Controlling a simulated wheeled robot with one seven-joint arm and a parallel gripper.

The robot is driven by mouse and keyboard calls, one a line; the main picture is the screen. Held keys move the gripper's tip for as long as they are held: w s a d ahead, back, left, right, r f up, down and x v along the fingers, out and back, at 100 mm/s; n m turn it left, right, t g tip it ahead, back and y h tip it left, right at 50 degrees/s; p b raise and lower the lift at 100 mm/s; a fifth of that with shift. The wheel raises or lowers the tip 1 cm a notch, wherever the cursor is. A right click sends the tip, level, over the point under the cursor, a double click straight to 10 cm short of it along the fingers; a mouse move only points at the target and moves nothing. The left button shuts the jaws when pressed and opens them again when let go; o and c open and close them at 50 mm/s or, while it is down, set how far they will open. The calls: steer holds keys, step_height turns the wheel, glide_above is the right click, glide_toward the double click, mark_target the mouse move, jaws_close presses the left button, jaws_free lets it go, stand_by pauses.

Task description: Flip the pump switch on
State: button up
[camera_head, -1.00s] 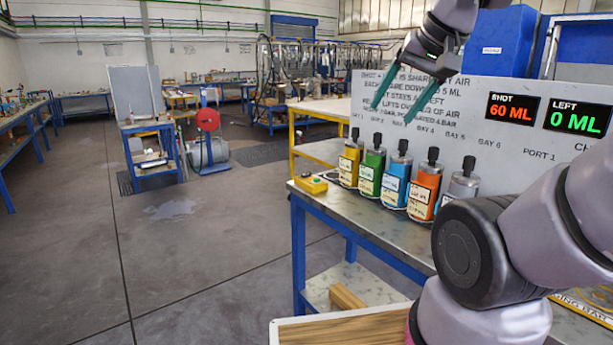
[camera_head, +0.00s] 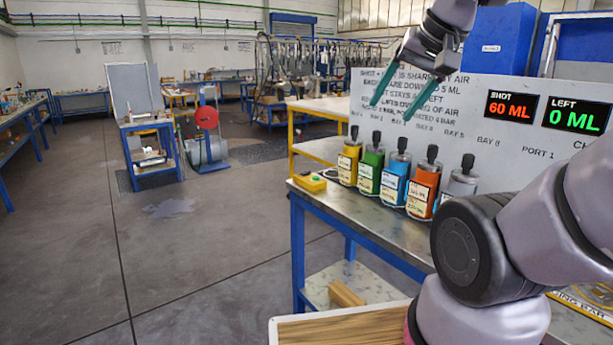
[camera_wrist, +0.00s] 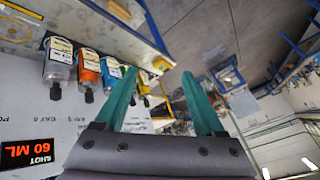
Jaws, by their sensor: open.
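No part is plainly marked as the pump switch.
Several vessels with black tops stand in a row: yellow (camera_head: 349,163), green (camera_head: 369,170), blue (camera_head: 395,178), orange (camera_head: 423,188) and a clear one partly behind my arm. Displays read SHOT 60 ML (camera_head: 511,106) and LEFT 0 ML (camera_head: 576,116). The floor at left is open.

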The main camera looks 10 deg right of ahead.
stand_by(0.3)
jaws_close()
stand_by(1.6)
